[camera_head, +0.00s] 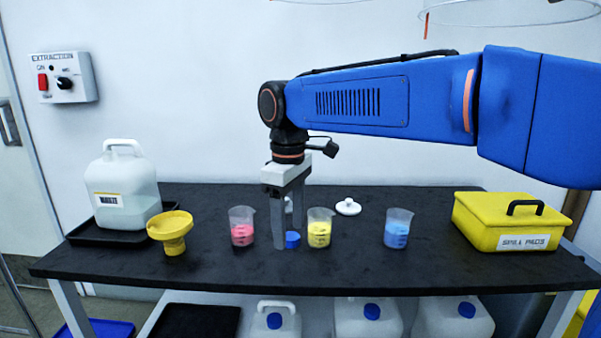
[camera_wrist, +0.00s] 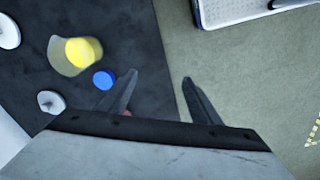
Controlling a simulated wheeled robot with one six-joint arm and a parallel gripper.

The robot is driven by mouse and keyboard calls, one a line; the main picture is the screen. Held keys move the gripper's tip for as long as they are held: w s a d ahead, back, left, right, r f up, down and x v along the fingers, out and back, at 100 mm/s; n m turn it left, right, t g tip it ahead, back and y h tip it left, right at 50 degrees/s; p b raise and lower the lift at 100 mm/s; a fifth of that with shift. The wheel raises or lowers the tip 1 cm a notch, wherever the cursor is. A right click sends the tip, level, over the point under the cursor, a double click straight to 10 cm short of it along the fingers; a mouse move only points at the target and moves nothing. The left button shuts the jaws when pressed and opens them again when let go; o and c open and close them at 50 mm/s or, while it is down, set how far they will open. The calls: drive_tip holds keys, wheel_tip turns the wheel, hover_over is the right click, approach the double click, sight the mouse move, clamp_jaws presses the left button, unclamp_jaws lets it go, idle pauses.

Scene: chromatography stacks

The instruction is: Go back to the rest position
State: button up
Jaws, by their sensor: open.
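My gripper (camera_head: 287,222) points down over the black bench between the pink beaker and the yellow beaker. Its two fingers are apart and hold nothing; in the wrist view the open fingers (camera_wrist: 157,92) show with a gap between them. A small blue cap (camera_head: 293,240) lies on the bench beside the fingers; it also shows in the wrist view (camera_wrist: 104,79), left of the fingers. My blue arm reaches in from the right.
On the bench (camera_head: 350,271) stand a pink beaker (camera_head: 242,228), a yellow beaker (camera_head: 319,229), a blue beaker (camera_head: 397,229), a yellow funnel (camera_head: 171,230), a waste jug (camera_head: 123,185), a white lid (camera_head: 347,207) and a yellow spill box (camera_head: 510,222). Jugs stand below.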

drive_tip(key=s+d+f+m+t, duration=0.1)
drive_tip(key=s+d+f+m, duration=0.15)
drive_tip(key=d, duration=0.65)
drive_tip(key=s+d+f+m+t, duration=0.1)
drive_tip(key=s+d+m, duration=0.2)
drive_tip(key=d, duration=0.6)
drive_tip(key=s+d+f+m+t, duration=0.2)
drive_tip(key=s+d+f+m, duration=0.5)
drive_tip(key=s+d+f, duration=0.4)
drive_tip(key=shift+s+d+f+t, duration=0.35)
drive_tip(key=shift+s+d+t, duration=0.05)
drive_tip(key=shift+s+d, duration=0.8)
drive_tip(key=shift+w+m, duration=0.1)
drive_tip(key=shift+m, duration=0.15)
